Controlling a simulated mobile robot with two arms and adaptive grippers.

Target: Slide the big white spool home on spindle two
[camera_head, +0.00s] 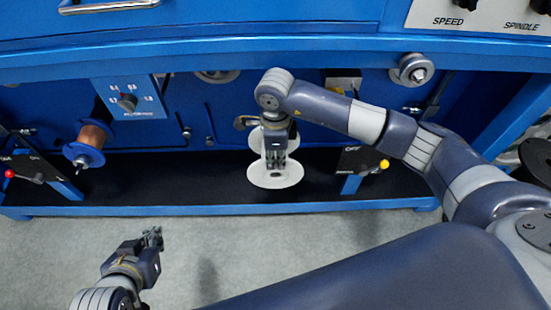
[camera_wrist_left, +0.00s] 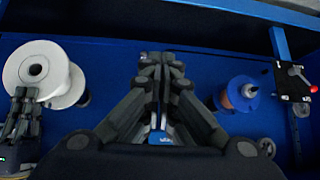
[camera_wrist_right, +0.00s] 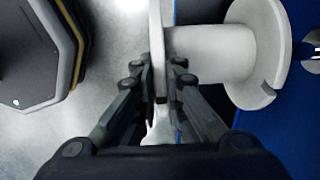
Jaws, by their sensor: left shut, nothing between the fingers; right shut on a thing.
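The big white spool (camera_head: 290,177) is in front of the blue lower panel in the head view. My right gripper (camera_head: 275,158) is shut on the edge of its near flange. In the right wrist view the fingers pinch that flange (camera_wrist_right: 157,45); the hub and far flange (camera_wrist_right: 262,50) show to the right, towards blue. In the left wrist view the near flange (camera_wrist_left: 50,65) faces the camera with a dark centre hole; no spindle tip protrudes. How far the spool sits on a spindle is hidden. My left gripper (camera_head: 153,239) is shut and empty, low at left, apart from everything.
A copper-wound blue spool (camera_head: 90,143) sits at left, beside a dial plate (camera_head: 128,103). A lever with a red knob (camera_head: 10,174) is at far left; one with a yellow knob (camera_head: 384,164) stands right of the white spool. The grey floor in front is clear.

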